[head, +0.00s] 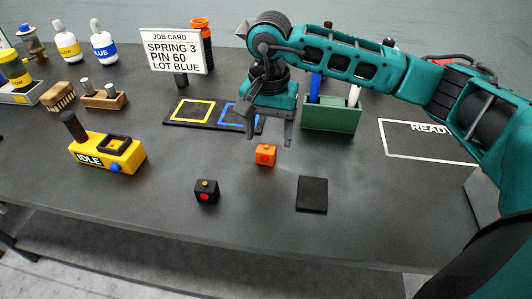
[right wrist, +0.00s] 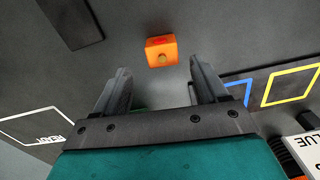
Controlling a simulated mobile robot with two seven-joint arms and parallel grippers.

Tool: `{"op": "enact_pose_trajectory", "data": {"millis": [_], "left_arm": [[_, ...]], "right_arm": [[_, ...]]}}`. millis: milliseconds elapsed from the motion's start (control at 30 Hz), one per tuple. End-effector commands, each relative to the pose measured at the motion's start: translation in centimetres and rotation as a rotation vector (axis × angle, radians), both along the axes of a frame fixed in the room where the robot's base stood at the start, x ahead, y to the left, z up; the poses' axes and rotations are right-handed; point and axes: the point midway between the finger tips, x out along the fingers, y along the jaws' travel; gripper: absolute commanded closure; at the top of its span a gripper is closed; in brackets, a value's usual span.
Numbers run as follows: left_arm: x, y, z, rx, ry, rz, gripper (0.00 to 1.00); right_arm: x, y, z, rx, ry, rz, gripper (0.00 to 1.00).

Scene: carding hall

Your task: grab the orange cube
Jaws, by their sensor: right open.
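The orange cube (head: 266,155) sits on the dark table near its middle, with a red round mark on its front. In the right wrist view the cube (right wrist: 162,51) lies just beyond the open fingertips, roughly in line with the gap between them. My right gripper (head: 269,143) is open and empty. In the head view it points down, its fingers just behind and above the cube; I see no contact. It also fills the lower part of the right wrist view (right wrist: 158,78). My left gripper is not in view.
A black cube (head: 206,191) stands front left of the orange cube, and a flat black pad (head: 312,194) lies front right. A yellow IDLE device (head: 108,154) is at left.

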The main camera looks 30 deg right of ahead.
Motion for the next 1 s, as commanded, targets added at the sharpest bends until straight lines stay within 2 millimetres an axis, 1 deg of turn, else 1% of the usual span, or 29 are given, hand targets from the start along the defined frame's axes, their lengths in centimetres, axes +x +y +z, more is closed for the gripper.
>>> {"op": "enact_pose_trajectory", "data": {"millis": [67,233,333,467,667,1000], "left_arm": [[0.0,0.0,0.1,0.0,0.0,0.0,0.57],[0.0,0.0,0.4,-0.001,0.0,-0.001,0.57],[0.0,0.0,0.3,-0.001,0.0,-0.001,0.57],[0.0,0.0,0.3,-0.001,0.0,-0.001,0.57],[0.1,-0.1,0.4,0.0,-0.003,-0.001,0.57],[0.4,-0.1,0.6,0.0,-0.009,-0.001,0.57]], "right_arm": [[-0.1,0.1,-0.6,0.0,0.003,0.001,0.28],[-0.3,0.7,-3.1,0.001,0.006,0.001,0.28],[-0.3,0.7,-4.5,0.001,0.004,-0.002,0.28],[-0.2,0.7,-5.3,0.001,0.001,0.0,0.28],[-0.2,0.7,-5.3,0.001,0.001,0.0,0.28],[-0.2,0.7,-5.3,0.001,0.0,0.0,0.59]]}}
